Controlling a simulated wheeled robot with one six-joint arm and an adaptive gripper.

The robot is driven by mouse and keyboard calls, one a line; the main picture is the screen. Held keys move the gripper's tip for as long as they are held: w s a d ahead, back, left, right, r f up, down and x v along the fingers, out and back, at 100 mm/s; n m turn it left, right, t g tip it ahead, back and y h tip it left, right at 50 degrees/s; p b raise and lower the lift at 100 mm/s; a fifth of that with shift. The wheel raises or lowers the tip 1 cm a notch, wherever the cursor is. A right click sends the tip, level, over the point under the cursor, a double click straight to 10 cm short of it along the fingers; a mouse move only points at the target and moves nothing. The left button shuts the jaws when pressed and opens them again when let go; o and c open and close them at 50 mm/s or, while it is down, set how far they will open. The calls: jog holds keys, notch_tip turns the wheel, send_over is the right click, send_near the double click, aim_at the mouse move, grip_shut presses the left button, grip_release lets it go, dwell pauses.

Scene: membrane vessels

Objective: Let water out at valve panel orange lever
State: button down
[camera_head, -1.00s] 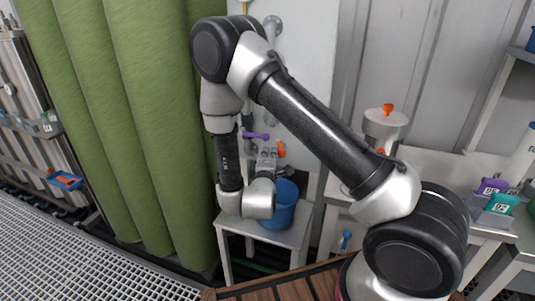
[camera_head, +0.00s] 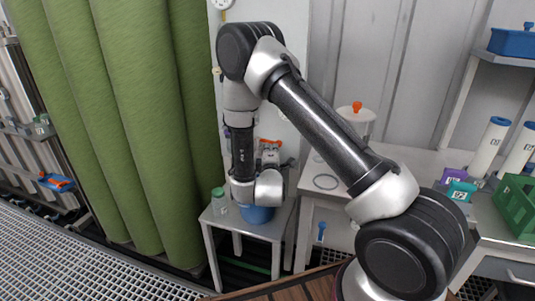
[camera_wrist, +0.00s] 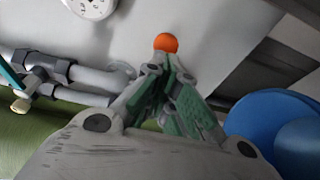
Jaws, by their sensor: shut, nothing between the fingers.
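The orange lever (camera_head: 270,142) is on the pale valve panel (camera_head: 284,122), just above my gripper in the head view. In the wrist view its rounded orange end (camera_wrist: 165,42) shows just beyond my fingertips. My gripper (camera_wrist: 168,66) is shut and empty, with its green-padded fingers together and pointing at the panel. It also shows small in the head view (camera_head: 272,156). I cannot tell whether the fingertips touch the lever. The blue bucket (camera_head: 257,214) stands on a small table below, partly hidden by my arm; it shows at the right of the wrist view (camera_wrist: 262,118).
Grey pipes (camera_wrist: 95,78) with a teal handle (camera_wrist: 10,74) run left of the fingers. A round gauge (camera_wrist: 92,6) is above. A green-lidded jar (camera_head: 219,202) stands on the small table (camera_head: 208,222). Green curtains (camera_head: 125,120) hang left; a bench (camera_head: 415,165) is right.

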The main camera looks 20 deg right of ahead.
jog(key=shift+w+d, duration=0.3)
jog(key=shift+d, duration=0.45)
jog(key=shift+d+r, duration=0.1)
